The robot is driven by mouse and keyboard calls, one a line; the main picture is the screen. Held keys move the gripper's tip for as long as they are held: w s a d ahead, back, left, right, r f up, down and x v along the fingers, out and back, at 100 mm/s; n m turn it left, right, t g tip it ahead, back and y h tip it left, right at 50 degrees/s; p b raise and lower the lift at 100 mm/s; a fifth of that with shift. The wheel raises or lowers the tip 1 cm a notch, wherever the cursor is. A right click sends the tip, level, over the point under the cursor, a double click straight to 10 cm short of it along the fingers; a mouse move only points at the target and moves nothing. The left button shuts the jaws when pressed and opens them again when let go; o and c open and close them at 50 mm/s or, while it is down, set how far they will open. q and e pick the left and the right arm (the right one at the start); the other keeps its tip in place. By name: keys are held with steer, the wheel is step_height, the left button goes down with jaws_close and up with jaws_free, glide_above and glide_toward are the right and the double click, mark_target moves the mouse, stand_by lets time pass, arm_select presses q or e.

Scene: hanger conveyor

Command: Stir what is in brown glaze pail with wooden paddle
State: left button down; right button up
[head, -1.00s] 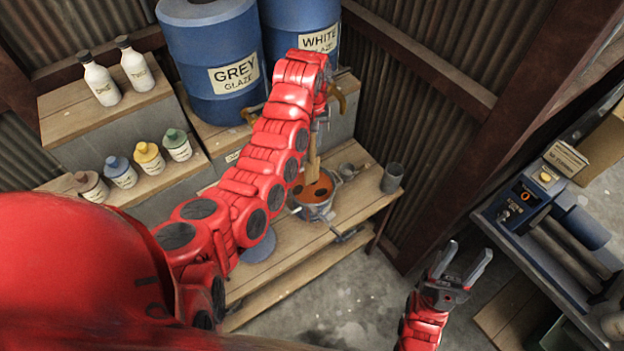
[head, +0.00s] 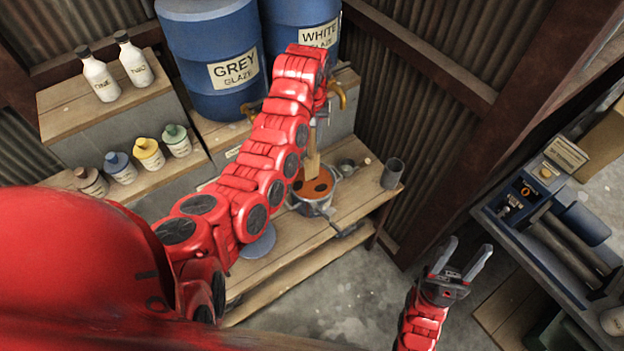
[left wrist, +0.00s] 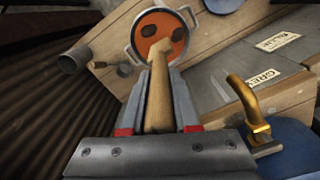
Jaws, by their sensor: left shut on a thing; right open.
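The pail (head: 316,203) is a grey metal pot with side handles, standing on the wooden bench and holding orange-brown glaze (head: 305,188). It also shows in the left wrist view (left wrist: 134,42). The wooden paddle (head: 313,160) stands steeply with its lower end in the glaze. My left gripper (left wrist: 158,100) is above the pail and shut on the paddle's handle; in the head view its fingers are partly hidden by my arm. Dark patches (left wrist: 178,33) lie on the glaze surface. My right gripper (head: 463,265) is open and empty, in the air right of the bench.
Blue grey-glaze (head: 215,100) and white-glaze (head: 300,20) barrels with brass taps stand behind the pail. Several bottles stand on steps at left. A machine bench (head: 540,235) is at right.

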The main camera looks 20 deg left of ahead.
arm_select(q)
steer(key=shift+r, duration=0.1)
steer(key=shift+r+p, duration=0.9)
steer(key=shift+p, duration=0.05)
step_height(320, 180, up, 2)
